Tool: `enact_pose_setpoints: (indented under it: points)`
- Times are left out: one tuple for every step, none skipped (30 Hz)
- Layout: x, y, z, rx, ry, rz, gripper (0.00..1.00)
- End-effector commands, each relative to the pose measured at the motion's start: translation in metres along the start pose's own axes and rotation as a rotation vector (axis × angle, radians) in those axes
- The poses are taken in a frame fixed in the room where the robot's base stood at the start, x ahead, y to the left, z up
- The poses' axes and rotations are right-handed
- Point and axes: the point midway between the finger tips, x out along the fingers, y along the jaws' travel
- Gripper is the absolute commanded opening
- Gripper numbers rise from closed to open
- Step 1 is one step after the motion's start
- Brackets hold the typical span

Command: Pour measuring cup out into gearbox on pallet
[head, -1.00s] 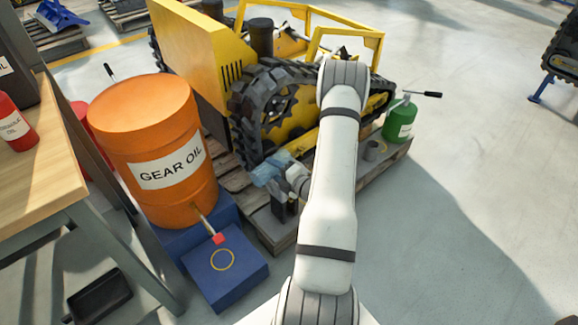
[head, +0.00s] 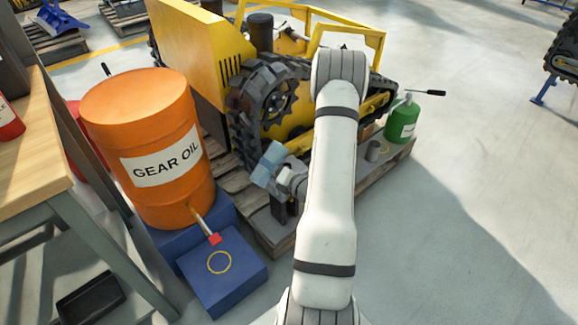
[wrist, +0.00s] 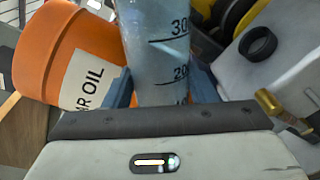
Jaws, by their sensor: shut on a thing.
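The measuring cup (head: 268,163) is clear and bluish, held tilted in the head view beside the yellow tracked machine. In the wrist view the cup (wrist: 158,45) shows dark marks near 300 and 200; I cannot tell its liquid level. My gripper (head: 284,178) is shut on the cup, with a jaw on each side in the wrist view (wrist: 160,88). A light grey housing with a black round opening (wrist: 258,45), likely the gearbox, lies right of the cup in the wrist view. In the head view my arm hides much of the pallet (head: 272,232).
An orange gear oil drum (head: 142,110) with a spout stands left on a blue stand. A blue block with a yellow ring (head: 222,278) lies in front.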

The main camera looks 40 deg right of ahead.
Motion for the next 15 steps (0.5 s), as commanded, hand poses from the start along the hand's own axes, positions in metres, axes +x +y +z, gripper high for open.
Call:
enact_pose_setpoints:
  points:
    - [0.000,-0.001,0.001,-0.049,-0.007,0.001,0.22]
    - [0.000,-0.001,0.001,-0.081,-0.011,0.001,0.22]
    - [0.000,-0.001,0.003,-0.124,-0.017,0.001,0.22]
    - [0.000,0.000,0.004,-0.156,-0.021,0.001,0.22]
    - [0.000,0.000,0.004,-0.187,-0.025,0.001,0.22]
    - [0.000,0.001,0.004,-0.228,-0.031,0.001,0.22]
    - [0.000,0.001,0.004,-0.260,-0.035,0.001,0.22]
    - [0.000,0.002,0.005,-0.292,-0.040,0.001,0.22]
    - [0.000,0.003,0.002,-0.330,-0.044,0.002,0.22]
    - [0.000,0.004,0.000,-0.358,-0.047,0.002,0.22]
    - [0.000,0.006,-0.001,-0.387,-0.051,0.003,0.22]
    - [-0.001,0.007,-0.002,-0.427,-0.057,0.003,0.22]
    - [-0.001,0.008,-0.004,-0.457,-0.061,0.002,0.22]
    - [-0.001,0.008,-0.005,-0.486,-0.065,0.002,0.22]
    - [-0.001,0.009,-0.007,-0.527,-0.070,0.002,0.22]
